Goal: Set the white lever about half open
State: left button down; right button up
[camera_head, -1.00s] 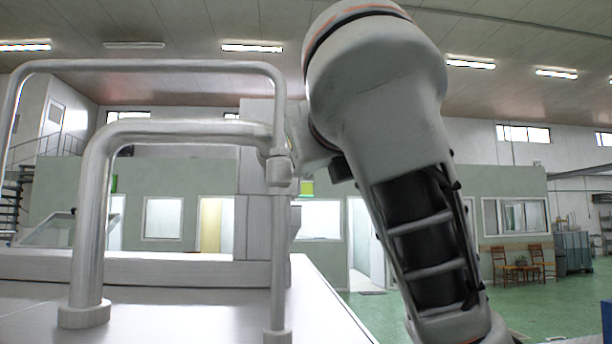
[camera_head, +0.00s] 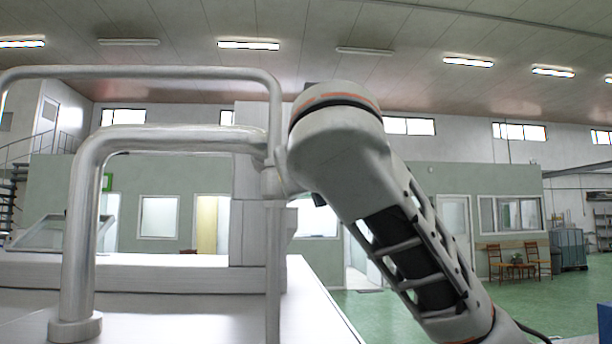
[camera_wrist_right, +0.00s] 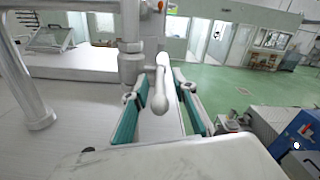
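The white lever (camera_wrist_right: 162,88) shows in the right wrist view, beside a collared vertical pipe (camera_wrist_right: 130,40). My right gripper (camera_wrist_right: 166,103) has its two teal-padded fingers apart, one on each side of the lever. A gap shows between the lever and each finger, so the gripper looks open around it. How far the lever is turned is hard to tell. In the head view the pipe (camera_head: 274,230) stands left of my right arm, which hides the lever and gripper there. My left gripper is not in view.
A thick bent pipe (camera_head: 78,240) rises from the white machine top (camera_head: 200,318) at left, and a thinner pipe (camera_head: 150,72) arches above it. The green floor (camera_head: 570,290) to the right is open. Chairs (camera_head: 515,262) stand far back.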

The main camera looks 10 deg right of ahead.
grip_shut()
jog(key=shift+f, duration=0.1)
